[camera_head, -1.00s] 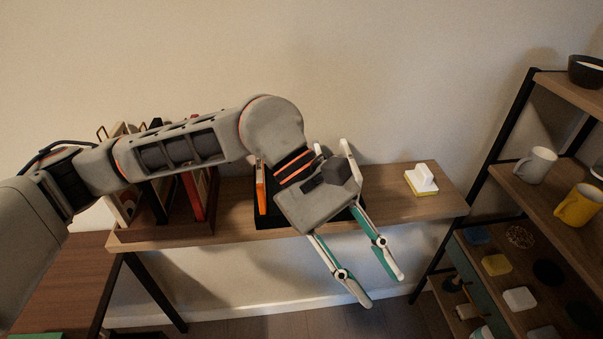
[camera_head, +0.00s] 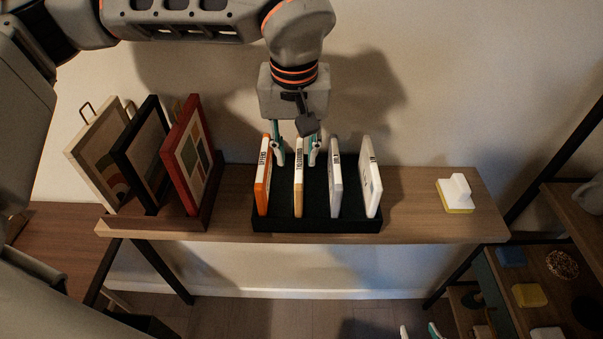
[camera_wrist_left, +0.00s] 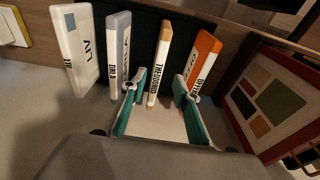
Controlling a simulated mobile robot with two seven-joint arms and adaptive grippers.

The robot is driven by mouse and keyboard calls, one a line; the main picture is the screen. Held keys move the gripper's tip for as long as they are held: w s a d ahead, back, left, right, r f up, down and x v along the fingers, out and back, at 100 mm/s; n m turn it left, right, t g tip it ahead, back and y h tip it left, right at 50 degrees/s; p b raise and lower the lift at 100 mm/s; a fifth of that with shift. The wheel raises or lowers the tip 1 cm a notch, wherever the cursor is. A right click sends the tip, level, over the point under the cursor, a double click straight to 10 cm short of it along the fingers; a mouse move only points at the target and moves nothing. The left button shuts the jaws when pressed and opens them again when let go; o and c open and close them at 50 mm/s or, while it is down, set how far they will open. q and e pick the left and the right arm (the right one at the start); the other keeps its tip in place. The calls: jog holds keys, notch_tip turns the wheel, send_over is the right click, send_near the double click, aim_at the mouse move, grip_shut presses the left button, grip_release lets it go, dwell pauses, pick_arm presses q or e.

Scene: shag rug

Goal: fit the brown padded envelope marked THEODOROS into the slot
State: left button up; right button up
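The tan envelope marked THEODOROS (camera_head: 298,185) stands upright in the black slotted rack (camera_head: 318,226), between an orange-edged envelope (camera_head: 264,178) and a grey-edged one (camera_head: 336,182). It also shows in the left wrist view (camera_wrist_left: 161,62), its name readable on its edge. My left gripper (camera_head: 296,158) is above the rack, with its teal fingers open on either side of this envelope. The wrist view (camera_wrist_left: 160,90) shows gaps between envelope and fingers.
A white envelope (camera_head: 370,180) fills the rack's right end. Framed pictures (camera_head: 190,158) lean in a brown holder left of the rack. A white and yellow object (camera_head: 456,194) sits on the right of the wooden shelf (camera_head: 420,215). A shelving unit stands at right.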

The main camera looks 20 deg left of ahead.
aim_at(299, 160)
pick_arm(q)
jog(key=shift+f, duration=0.5)
jog(key=f, duration=0.3)
jog(key=shift+w+d+f, duration=0.1)
jog(key=shift+w+d, duration=0.05)
jog(key=shift+w, duration=0.2)
jog(key=shift+w+f, duration=0.15)
jog(key=shift+f, duration=0.45)
grip_shut()
pick_arm(e)
jog(key=shift+w+r, duration=0.25)
jog(key=shift+r, duration=0.1)
